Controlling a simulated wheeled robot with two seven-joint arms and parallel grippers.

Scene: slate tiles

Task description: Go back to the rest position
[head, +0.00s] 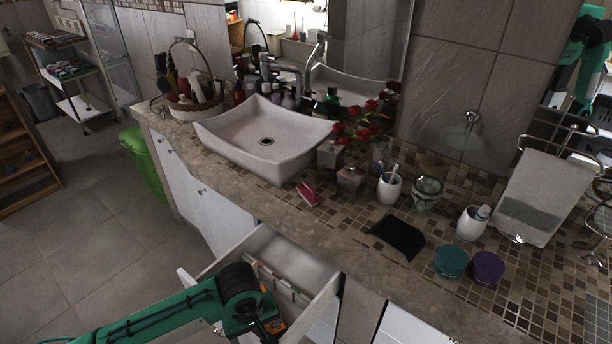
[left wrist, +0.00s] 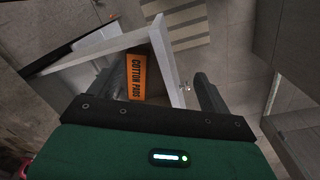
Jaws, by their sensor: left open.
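My left gripper (head: 270,328) is at the open drawer (head: 324,302) under the counter, low in the head view. In the left wrist view the left gripper (left wrist: 165,88) has its two dark fingers wide apart. The white drawer front (left wrist: 169,62) and an orange box marked COTTON PADS (left wrist: 136,74) show between the fingers. The box is inside the drawer, near its front wall. I cannot tell whether the fingers touch the drawer. My right gripper is not in view; a green arm at the upper right looks like a reflection.
The stone counter (head: 232,176) above the drawer bears a sink (head: 240,140), a black cloth (head: 397,236), white cups, a green round tin (head: 451,261) and a purple one (head: 487,267). A green bin (head: 142,160) stands at the counter's far end. The tiled floor at left is clear.

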